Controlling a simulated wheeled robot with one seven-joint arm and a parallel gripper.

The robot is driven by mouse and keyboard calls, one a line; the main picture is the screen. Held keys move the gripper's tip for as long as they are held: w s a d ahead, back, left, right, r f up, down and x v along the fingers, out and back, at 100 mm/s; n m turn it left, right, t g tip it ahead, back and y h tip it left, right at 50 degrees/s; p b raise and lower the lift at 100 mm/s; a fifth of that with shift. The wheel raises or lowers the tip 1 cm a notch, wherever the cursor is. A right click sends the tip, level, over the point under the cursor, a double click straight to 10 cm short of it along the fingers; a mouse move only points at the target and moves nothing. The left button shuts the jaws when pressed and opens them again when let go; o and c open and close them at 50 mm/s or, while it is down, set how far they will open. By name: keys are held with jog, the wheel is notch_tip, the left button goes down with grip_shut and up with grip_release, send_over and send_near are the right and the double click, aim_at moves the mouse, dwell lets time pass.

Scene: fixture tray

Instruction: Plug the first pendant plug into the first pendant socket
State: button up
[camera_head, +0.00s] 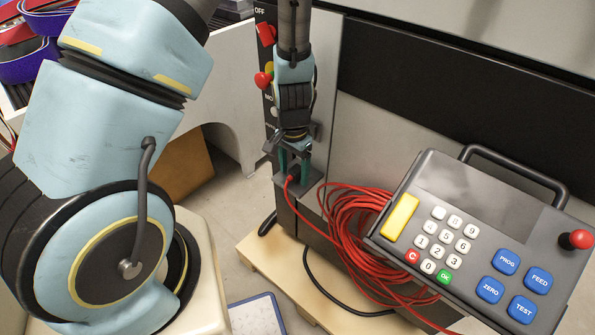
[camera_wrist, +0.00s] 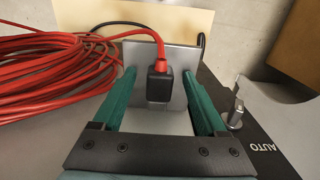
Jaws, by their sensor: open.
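A black plug (camera_wrist: 158,88) with a red strain relief and red cable shows in the wrist view, in front of a grey metal plate (camera_wrist: 182,62). My gripper (camera_wrist: 158,76) is open, with one green finger on each side of the plug and a visible gap to each. In the head view my gripper (camera_head: 294,177) points down at a small grey bracket (camera_head: 312,178) on the side of the machine, and the red cable leaves between the fingers. The fingers hide most of the plug there. I cannot make out a socket opening or tell whether the plug sits in one.
A coil of red cable (camera_head: 352,222) hangs beside the bracket, left of a pendant (camera_head: 462,205) with keypad and blue buttons. A black panel (camera_head: 268,90) with red, yellow and green controls stands behind my gripper. A wooden pallet (camera_head: 262,262) lies below.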

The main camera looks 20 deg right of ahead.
aim_at(294, 171)
grip_shut()
dwell(0.5)
jog(key=shift+r, duration=0.15)
notch_tip(294, 171, up, 18)
dwell(0.7)
dwell(0.3)
